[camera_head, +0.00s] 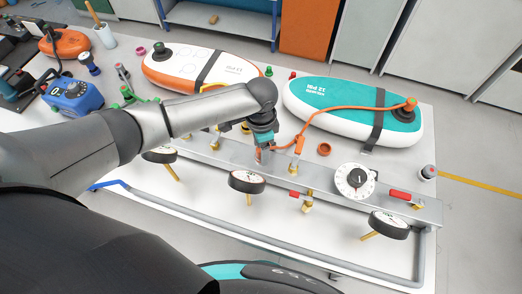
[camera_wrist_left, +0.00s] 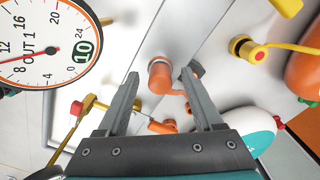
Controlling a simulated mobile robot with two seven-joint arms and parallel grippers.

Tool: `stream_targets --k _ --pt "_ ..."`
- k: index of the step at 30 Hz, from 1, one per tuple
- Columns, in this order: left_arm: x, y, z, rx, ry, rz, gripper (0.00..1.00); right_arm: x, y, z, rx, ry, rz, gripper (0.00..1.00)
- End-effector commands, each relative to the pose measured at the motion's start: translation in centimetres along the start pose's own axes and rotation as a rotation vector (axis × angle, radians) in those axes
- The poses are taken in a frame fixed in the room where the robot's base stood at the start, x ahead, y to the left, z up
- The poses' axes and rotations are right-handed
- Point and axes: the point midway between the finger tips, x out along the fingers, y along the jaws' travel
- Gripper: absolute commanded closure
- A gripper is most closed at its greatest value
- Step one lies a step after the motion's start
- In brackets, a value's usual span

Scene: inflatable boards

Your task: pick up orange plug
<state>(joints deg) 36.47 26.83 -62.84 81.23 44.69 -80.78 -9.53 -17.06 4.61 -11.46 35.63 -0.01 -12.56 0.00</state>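My left gripper (camera_head: 264,153) points down over the metal manifold rail (camera_head: 215,151) in the head view. In the left wrist view the left gripper (camera_wrist_left: 159,77) is open, its two grey fingers spread apart. An orange plug (camera_wrist_left: 160,78), a short round cylinder, shows between and beyond the fingertips at the rail; I cannot tell whether they touch it. In the head view a bit of the orange plug (camera_head: 258,156) shows beside the fingers, mostly hidden. My right gripper is not in view.
An orange hose (camera_head: 345,108) runs from the teal board (camera_head: 345,132) to a connector near the gripper. An orange ring (camera_head: 324,149) lies on the table. Gauges, including a white dial (camera_head: 355,181), and red-handled valves (camera_head: 400,195) crowd the rail. A white-orange board (camera_head: 200,70) lies behind.

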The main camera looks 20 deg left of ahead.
Motion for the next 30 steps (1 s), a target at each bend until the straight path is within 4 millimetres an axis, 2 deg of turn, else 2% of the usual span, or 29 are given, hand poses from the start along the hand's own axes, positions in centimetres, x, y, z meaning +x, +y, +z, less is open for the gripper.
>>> stream_targets --k 2,17,30 --pt "-0.02 0.01 0.0 0.0 0.0 0.0 0.42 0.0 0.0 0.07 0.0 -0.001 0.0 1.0" --pt "-0.04 0.0 0.01 0.0 0.0 0.0 0.98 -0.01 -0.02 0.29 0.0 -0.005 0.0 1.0" --pt "-0.08 -0.03 -0.01 -0.001 0.0 0.0 1.0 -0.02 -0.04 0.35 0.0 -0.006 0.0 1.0"
